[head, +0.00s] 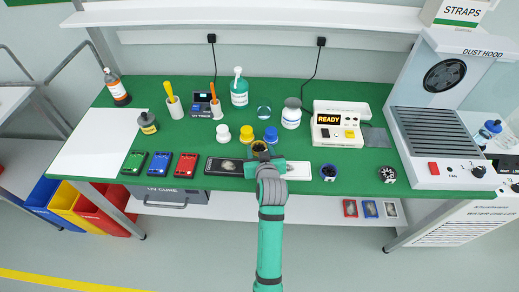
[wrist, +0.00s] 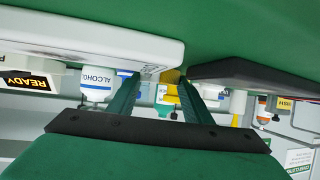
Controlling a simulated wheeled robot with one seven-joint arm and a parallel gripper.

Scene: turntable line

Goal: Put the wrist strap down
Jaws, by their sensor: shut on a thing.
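My gripper (head: 265,163) is over the front middle of the green bench, between a dark flat tray (head: 225,166) and a white flat tray (head: 297,171). It is shut on a small dark, rounded thing with a yellowish middle (head: 259,147), which I take for the wrist strap; its shape is mostly hidden by the gripper. In the wrist view the two green fingers (wrist: 160,80) stand apart, with yellow showing between their tips. I cannot tell there whether that yellow is the held thing or a jar behind. Whether the held thing touches the bench is unclear.
White, yellow and blue jars (head: 246,134) stand close behind the gripper. Red, green and blue devices (head: 160,163) lie at left. The READY unit (head: 338,126) stands behind.

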